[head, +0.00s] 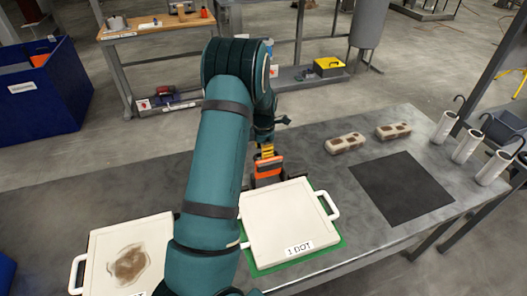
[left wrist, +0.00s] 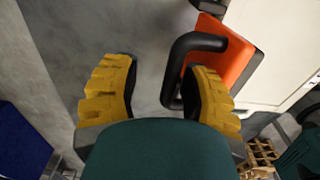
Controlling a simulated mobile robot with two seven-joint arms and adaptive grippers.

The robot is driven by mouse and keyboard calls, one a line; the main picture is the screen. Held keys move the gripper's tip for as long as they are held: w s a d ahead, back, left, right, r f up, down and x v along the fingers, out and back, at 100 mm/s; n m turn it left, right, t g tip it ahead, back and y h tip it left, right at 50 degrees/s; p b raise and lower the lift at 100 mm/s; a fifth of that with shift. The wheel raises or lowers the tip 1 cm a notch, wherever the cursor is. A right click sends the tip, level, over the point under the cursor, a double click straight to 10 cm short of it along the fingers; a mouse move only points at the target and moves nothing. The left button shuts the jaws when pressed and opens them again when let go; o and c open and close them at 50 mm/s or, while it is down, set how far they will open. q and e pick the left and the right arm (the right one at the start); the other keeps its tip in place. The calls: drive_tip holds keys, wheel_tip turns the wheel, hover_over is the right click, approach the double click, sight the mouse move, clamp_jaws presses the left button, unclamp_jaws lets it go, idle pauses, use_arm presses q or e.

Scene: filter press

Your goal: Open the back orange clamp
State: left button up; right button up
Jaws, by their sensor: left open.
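The back orange clamp (head: 267,172) sits at the far edge of the white press plate labelled "1 DOT" (head: 280,222). In the left wrist view the orange clamp (left wrist: 233,48) has a black loop handle (left wrist: 182,62), and a pale plate edge (left wrist: 270,45) lies beside it. My left gripper (head: 267,151) is just above the clamp in the head view, partly hidden by my arm. In the left wrist view its yellow fingers (left wrist: 160,85) are spread apart. The handle's bar lies between them, close to the right finger; contact cannot be told. My right gripper is not in view.
A second white plate with a brown stain (head: 131,264) lies at left, partly behind my arm. Two spotted blocks (head: 345,143) (head: 393,131), a dark mat (head: 401,188) and white cylinders (head: 444,127) are on the grey table's right side. A blue bin (head: 45,95) stands on the floor.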

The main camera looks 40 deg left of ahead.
use_arm(q)
wheel_tip(320, 180, up, 7)
drive_tip(key=p, duration=0.4)
drive_tip(key=shift+f+p, duration=0.2)
drive_tip(key=shift+p, duration=0.1)
idle(0.3)
